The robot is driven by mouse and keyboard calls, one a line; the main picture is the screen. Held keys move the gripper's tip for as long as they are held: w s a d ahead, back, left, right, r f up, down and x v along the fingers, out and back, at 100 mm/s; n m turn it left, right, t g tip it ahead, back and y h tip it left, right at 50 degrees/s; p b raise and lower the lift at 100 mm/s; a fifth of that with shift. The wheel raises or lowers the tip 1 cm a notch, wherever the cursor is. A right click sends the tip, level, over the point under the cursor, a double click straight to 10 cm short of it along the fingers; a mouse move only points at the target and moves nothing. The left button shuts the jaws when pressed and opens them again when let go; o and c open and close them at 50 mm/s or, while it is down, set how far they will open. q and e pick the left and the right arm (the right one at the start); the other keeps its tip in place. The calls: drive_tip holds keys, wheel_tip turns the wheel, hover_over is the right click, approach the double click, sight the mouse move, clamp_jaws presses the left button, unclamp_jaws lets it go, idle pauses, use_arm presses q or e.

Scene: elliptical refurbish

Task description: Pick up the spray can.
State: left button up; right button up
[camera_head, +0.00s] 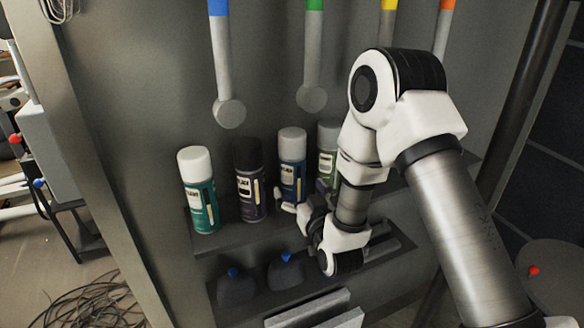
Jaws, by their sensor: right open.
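Several spray cans stand upright in a row on a grey shelf (225,241). My right arm partly hides the pale green can. My right gripper (303,201) is open, low in front of the blue and pale green cans. I cannot tell whether it touches either. My left gripper is out of view.
Grey handles with blue (218,8), green (314,5), yellow and orange bands hang on the panel above the cans. Dark bottles with blue tops (287,271) stand on a lower shelf. Coiled cables (95,300) lie on the floor at left.

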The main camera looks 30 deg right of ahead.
sight(292, 178)
drive_tip(key=w, duration=0.1)
drive_tip(key=w+p, duration=0.1)
drive_tip(key=w, duration=0.1)
drive_tip(key=w+p, duration=0.1)
drive_tip(key=shift+w+d+f, duration=0.1)
drive_tip(key=shift+w+d, duration=0.2)
drive_tip(key=shift+w, duration=0.05)
drive_tip(key=shift+w+f, duration=0.1)
drive_tip(key=shift+w, duration=0.05)
drive_tip(key=shift+c, duration=1)
drive_tip(key=c, duration=1.2)
